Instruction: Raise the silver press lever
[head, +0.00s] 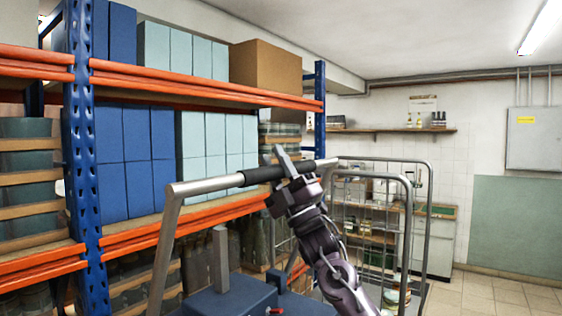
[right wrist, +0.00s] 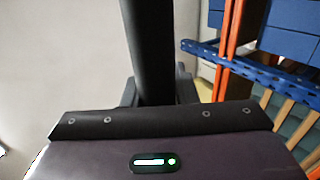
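The silver press lever (head: 168,235) is a bent metal bar with a black grip (head: 264,174) on its crossbar. It stands raised over a blue press body (head: 232,300) in the lower middle of the head view. My right gripper (head: 284,165) is at the right part of the black grip, with a finger showing above the bar. In the right wrist view the black grip (right wrist: 148,45) runs between the two fingers, which sit close against both sides. The gripper looks shut on it. My left gripper is not in view.
A blue and orange rack (head: 85,130) with boxes and crates fills the left side. A metal trolley (head: 428,215) stands behind my right arm. A shelf (head: 385,131) and a grey wall cabinet (head: 534,138) are at the back. The tiled floor (head: 500,290) at right is clear.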

